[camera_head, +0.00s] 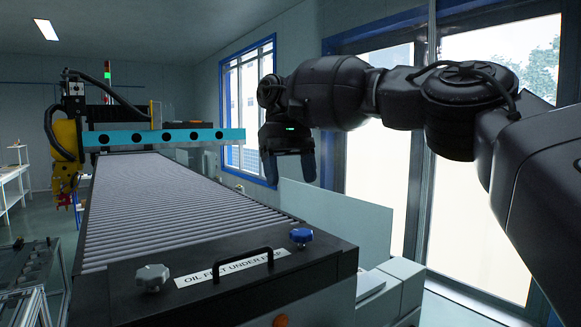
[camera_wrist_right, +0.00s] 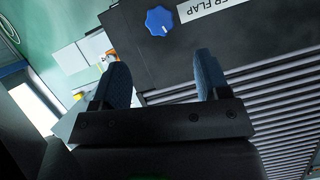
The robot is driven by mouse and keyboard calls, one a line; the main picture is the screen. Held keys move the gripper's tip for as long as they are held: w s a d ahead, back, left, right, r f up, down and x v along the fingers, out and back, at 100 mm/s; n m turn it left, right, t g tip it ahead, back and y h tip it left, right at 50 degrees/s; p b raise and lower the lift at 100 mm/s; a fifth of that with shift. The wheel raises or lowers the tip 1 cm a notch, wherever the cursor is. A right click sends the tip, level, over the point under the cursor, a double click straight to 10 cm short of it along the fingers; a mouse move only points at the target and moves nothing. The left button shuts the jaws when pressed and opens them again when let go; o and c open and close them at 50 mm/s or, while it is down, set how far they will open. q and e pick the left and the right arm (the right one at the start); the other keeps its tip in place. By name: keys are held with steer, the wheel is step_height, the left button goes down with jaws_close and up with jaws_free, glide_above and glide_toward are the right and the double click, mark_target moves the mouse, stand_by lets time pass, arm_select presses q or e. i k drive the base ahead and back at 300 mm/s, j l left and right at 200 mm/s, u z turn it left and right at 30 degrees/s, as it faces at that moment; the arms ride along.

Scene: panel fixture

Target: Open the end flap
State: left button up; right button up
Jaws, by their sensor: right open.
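The end flap (camera_head: 215,307) is the black panel at the near end of the roller bed, and it lies flat and closed. It carries a white label (camera_head: 225,269) partly hidden by a black bar handle (camera_head: 243,264). A grey knob (camera_head: 152,278) sits at its left and a blue knob (camera_head: 301,236) at its right. The blue knob also shows in the right wrist view (camera_wrist_right: 160,21), beyond my fingertips. My right gripper (camera_head: 290,180) is open and empty, pointing down, above and apart from the panel's right side. My left gripper is out of view.
The roller bed (camera_head: 160,200) runs away behind the panel, with a teal beam (camera_head: 165,138) across its far part. White boxes (camera_head: 405,285) stand right of the panel. A yellow machine (camera_head: 65,150) is at far left. Air above the panel is clear.

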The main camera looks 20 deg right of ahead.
mark_target(203, 272)
steer(key=k, duration=1)
